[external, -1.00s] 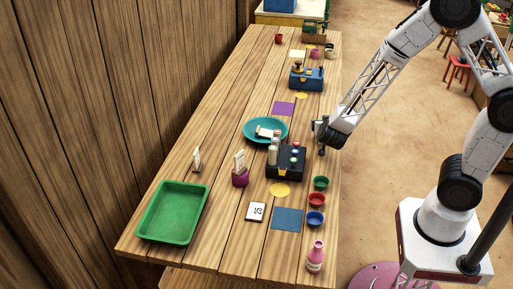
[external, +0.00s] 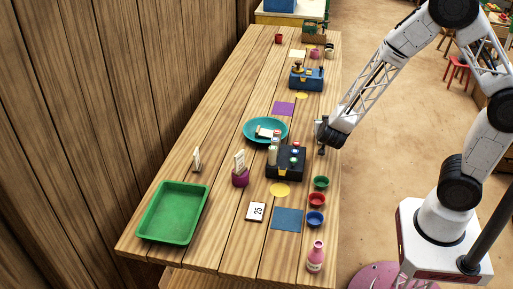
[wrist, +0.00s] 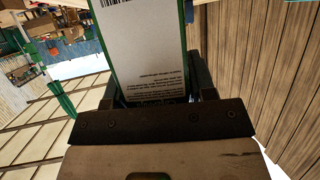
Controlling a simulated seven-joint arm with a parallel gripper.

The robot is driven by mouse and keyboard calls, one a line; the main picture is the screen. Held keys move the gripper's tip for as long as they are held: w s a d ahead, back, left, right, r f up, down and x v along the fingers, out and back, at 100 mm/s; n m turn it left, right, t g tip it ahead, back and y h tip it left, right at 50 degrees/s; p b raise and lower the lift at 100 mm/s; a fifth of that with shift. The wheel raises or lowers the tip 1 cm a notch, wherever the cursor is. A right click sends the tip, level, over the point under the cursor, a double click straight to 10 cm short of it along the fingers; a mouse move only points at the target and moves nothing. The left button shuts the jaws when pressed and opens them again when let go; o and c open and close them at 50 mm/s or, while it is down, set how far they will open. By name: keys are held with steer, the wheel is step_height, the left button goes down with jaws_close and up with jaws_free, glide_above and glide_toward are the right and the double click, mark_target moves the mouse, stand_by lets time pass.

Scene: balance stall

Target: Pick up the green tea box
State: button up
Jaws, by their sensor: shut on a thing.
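The green tea box (wrist: 143,50) fills the upper middle of the wrist view. It shows a white face with small print, part of a barcode and green side edges. My gripper (wrist: 155,92) is shut on it, with a dark finger at either side of its near end. In the external view my gripper (external: 322,150) is at the right edge of the wooden table, beside the black caddy. The box cannot be made out there.
The black caddy (external: 291,169) with bottles stands left of my gripper, near a teal plate (external: 250,133). Several small bowls, a blue mat (external: 287,219) and a pink bottle (external: 316,258) lie nearer. A green tray (external: 166,239) is at the near left.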

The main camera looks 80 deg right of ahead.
steer(key=shift+c, duration=0.6)
steer(key=shift+r, duration=0.15)
steer(key=shift+r, duration=0.5)
step_height(320, 180, up, 2)
steer(key=shift+r, duration=0.1)
steer(key=s+a+r, duration=0.1)
steer(key=s+a, duration=0.7)
steer(key=s, duration=0.5)
steer(key=shift+s+r, duration=0.3)
steer(key=shift+r, duration=0.1)
steer(key=shift+a+f, duration=0.1)
steer(key=shift+f, duration=0.05)
